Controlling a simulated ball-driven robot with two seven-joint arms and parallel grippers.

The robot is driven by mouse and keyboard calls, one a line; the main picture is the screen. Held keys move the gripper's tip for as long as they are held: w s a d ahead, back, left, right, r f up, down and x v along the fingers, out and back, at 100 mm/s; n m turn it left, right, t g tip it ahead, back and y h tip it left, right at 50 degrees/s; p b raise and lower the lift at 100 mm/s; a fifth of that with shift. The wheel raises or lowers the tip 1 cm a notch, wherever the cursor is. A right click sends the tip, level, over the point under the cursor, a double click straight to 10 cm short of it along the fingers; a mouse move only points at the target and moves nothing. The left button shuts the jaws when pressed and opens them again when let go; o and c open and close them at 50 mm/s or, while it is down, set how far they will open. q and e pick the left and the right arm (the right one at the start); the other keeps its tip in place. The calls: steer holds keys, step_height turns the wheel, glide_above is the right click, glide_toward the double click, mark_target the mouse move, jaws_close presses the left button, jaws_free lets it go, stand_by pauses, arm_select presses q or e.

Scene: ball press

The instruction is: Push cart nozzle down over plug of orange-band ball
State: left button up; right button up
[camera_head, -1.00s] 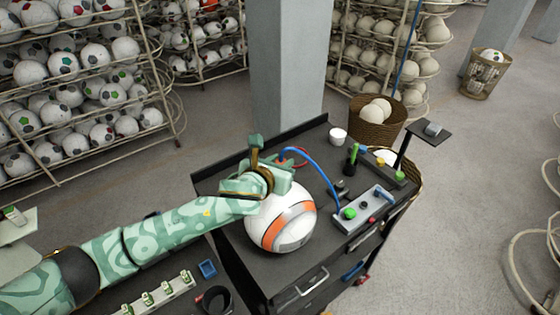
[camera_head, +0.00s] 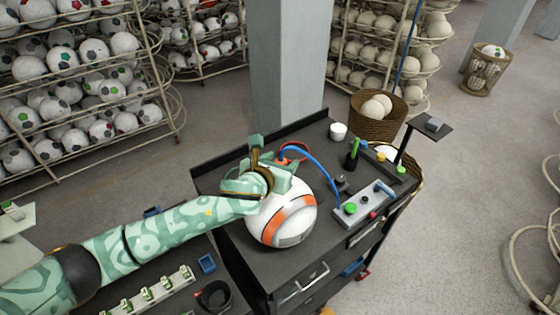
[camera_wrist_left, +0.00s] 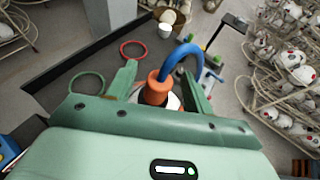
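The white ball with orange and grey bands (camera_head: 290,225) sits on the dark cart top (camera_head: 240,240). My left gripper (camera_head: 272,178) is over the ball's top, and hides its plug and most of the nozzle in the head view. In the left wrist view the orange nozzle (camera_wrist_left: 157,88) stands between the left gripper's two fingers (camera_wrist_left: 158,80), with a gap showing on each side. A blue hose (camera_head: 325,172) arches from the nozzle to the grey block on the cart. White ball surface shows beside the nozzle's lower end; whether it is seated cannot be seen. My right gripper is not in view.
The grey control block (camera_head: 362,207) with a green button stands right of the ball. A white cup (camera_head: 338,131), a green-topped pen holder (camera_head: 352,158) and a basket of balls (camera_head: 378,118) are farther back. Ball racks (camera_head: 80,90) line the back left.

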arm_select(q)
steer(key=v, duration=1.6)
steer(key=shift+b, duration=0.3)
